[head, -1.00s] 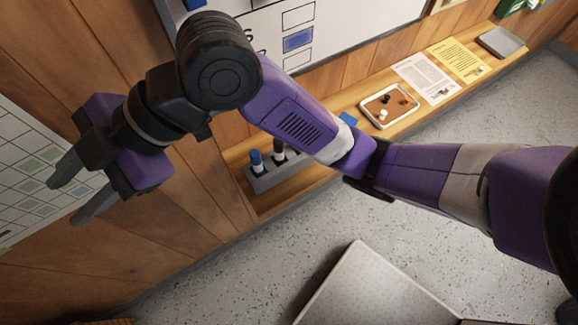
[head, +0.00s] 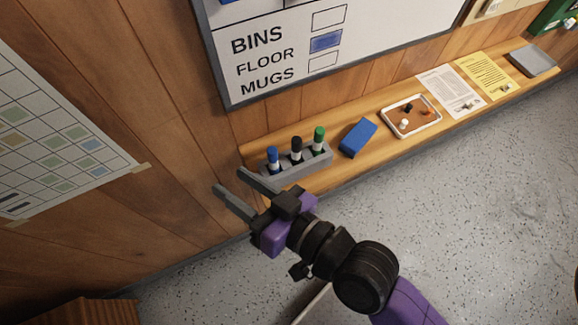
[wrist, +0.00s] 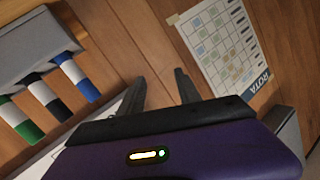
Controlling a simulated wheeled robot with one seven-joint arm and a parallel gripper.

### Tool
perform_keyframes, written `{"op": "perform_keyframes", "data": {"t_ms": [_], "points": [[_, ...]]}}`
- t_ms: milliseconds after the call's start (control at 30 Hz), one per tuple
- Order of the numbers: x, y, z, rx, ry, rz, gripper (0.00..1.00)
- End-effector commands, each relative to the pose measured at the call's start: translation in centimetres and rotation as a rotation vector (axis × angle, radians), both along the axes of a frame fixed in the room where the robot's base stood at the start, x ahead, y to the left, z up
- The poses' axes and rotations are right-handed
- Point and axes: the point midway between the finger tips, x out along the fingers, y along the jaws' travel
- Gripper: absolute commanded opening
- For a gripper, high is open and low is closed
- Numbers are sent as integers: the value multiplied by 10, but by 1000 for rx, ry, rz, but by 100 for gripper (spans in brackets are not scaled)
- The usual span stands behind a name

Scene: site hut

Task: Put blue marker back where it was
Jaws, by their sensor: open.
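The blue marker (head: 273,158) stands upright in the leftmost place of a grey holder (head: 300,168) on the shelf. A black marker (head: 296,149) and a green marker (head: 319,139) stand beside it in the same holder. In the wrist view the blue marker (wrist: 75,77) is at the left, nearest to my fingers. My gripper (head: 240,192) is open and empty, in front of the wooden wall and just left of and below the holder. In the wrist view my gripper (wrist: 158,92) has nothing between its fingers.
A blue block (head: 358,138), a tray (head: 412,117) with small pieces, papers (head: 449,92) and a grey slab (head: 532,60) lie further right along the shelf (head: 375,115). A whiteboard (head: 355,38) hangs above. The floor (head: 480,190) at right is clear.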

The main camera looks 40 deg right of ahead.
Motion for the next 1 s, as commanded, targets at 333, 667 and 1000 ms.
{"op": "perform_keyframes", "data": {"t_ms": [333,667,1000], "points": [[-137,-77,-34,-230,92,-110,40],[-184,-101,-21,-354,86,-72,40],[-184,-102,-25,-354,85,-72,40]]}}
